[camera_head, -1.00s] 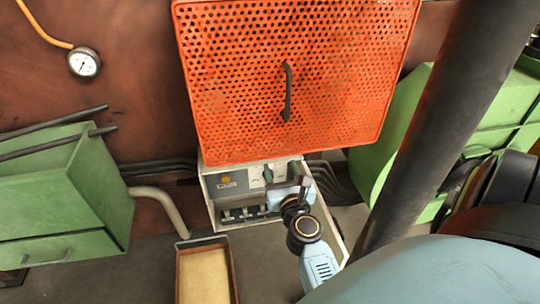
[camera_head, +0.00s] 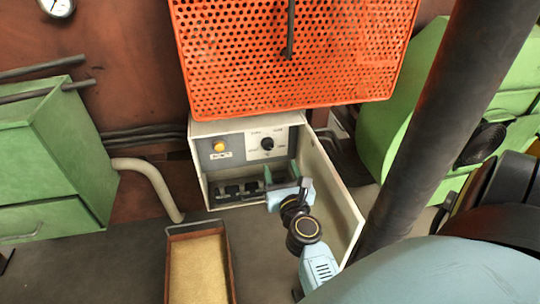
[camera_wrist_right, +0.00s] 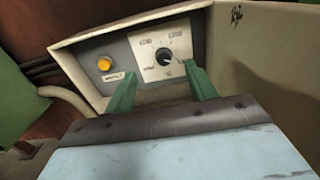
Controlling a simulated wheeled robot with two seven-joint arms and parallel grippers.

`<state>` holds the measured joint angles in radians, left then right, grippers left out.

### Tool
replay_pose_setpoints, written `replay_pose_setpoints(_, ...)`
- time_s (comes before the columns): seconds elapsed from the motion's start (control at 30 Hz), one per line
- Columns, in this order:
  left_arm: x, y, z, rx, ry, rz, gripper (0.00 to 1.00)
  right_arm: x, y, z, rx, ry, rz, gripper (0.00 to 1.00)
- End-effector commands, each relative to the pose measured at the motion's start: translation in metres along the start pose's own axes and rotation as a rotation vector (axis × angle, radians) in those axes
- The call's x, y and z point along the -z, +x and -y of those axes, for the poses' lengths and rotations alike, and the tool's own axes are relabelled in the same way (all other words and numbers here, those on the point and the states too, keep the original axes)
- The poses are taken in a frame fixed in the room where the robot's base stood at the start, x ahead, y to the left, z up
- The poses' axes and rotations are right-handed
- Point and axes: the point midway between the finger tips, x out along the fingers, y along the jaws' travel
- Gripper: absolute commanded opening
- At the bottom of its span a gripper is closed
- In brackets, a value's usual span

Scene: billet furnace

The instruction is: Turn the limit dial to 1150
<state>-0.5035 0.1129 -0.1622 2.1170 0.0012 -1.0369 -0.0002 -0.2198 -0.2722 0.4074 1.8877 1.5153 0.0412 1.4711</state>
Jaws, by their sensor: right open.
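The limit dial (camera_head: 267,144) is a black round knob on a white plate in the open control box (camera_head: 200,130). In the right wrist view the dial (camera_wrist_right: 165,59) sits ahead, between my two green fingers in the picture. The printed marks around it are too small to read surely. My right gripper (camera_head: 270,178) is in front of the box, below the dial and apart from it. It also shows in the right wrist view (camera_wrist_right: 160,88), open and empty. My left gripper is out of view.
An orange lamp (camera_head: 219,146) is left of the dial. The box's open door (camera_head: 335,190) stands right of my arm. An orange perforated guard (camera_head: 290,60) hangs above. A sand-filled tray (camera_head: 168,265) is on the floor, and a dark pillar (camera_head: 440,110) rises at right.

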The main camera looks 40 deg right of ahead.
Motion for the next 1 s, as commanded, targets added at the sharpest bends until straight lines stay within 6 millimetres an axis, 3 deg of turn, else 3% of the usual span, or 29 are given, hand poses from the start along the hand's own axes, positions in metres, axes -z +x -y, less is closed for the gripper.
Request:
replay_pose_setpoints(0.03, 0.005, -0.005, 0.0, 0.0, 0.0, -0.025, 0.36, 0.015, 0.0, 0.0, 0.0, 0.0, 0.0, 0.56)
replay_pose_setpoints(0.2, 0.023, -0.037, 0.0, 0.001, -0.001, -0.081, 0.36, 0.034, 0.0, 0.0, 0.0, 0.0, 0.0, 0.56)
replay_pose_setpoints(0.4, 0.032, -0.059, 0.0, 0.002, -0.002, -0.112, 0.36, 0.043, 0.0, 0.0, 0.0, 0.0, 0.0, 0.56)
replay_pose_setpoints(0.57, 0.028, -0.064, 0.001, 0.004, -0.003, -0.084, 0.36, 0.042, 0.008, 0.0, -0.001, 0.0, 0.002, 0.56)
replay_pose_setpoints(0.83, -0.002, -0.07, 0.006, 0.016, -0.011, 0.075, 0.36, 0.04, 0.059, 0.0, 0.0, 0.0, 0.003, 0.56)
replay_pose_setpoints(1.0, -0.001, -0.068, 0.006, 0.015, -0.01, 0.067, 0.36, 0.042, 0.094, 0.0, 0.0, 0.0, 0.003, 0.56)
